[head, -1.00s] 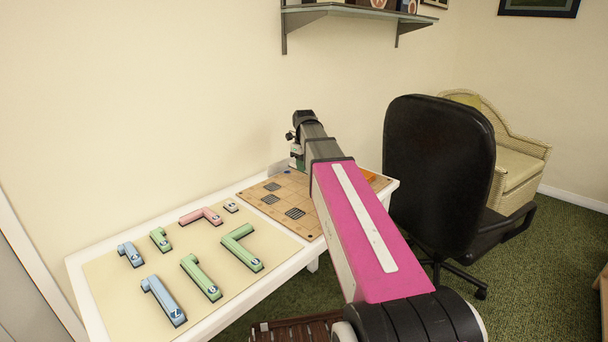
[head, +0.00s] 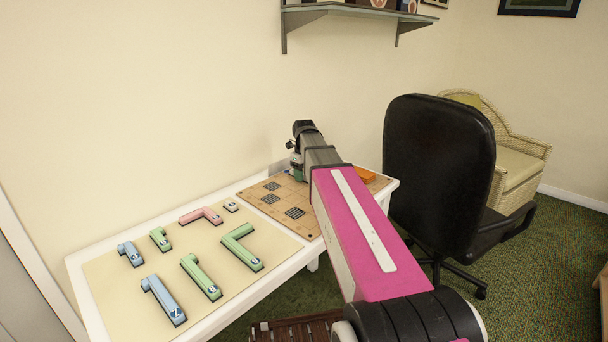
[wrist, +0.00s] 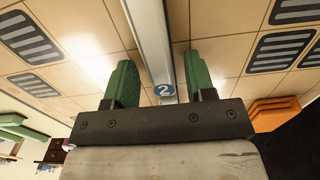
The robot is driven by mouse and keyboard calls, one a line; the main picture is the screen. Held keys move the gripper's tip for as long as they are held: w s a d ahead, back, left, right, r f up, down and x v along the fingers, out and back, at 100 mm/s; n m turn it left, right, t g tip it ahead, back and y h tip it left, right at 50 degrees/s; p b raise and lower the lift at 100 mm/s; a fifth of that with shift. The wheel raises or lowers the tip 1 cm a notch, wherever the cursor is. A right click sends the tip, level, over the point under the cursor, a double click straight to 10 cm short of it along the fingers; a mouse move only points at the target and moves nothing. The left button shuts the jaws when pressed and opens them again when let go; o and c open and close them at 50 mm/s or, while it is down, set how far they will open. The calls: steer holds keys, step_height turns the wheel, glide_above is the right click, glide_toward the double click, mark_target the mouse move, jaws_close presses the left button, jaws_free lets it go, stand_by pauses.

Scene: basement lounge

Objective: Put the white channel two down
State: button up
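The white channel (wrist: 152,40), marked with a blue "2" label, runs from the top edge of the wrist view down to my gripper. My gripper (wrist: 160,62) has one green finger on each side of the channel, with a narrow gap on both sides. It looks open around the channel. In the head view my gripper (head: 297,163) is low over the tan tiled board (head: 264,185) at the far end of the white table; my arm hides part of the board. I cannot tell whether the channel rests fully on the board.
Several blue, green and pink numbered channels lie on the beige mat (head: 140,257) at the table's near left. Orange pieces (wrist: 275,113) are at the board's right. A black office chair (head: 437,180) stands right of the table. A shelf (head: 350,10) hangs above.

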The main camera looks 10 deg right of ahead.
steer(key=shift+r, duration=0.1)
step_height(320, 180, up, 12)
stand_by(0.6)
steer(key=shift+d, duration=0.1)
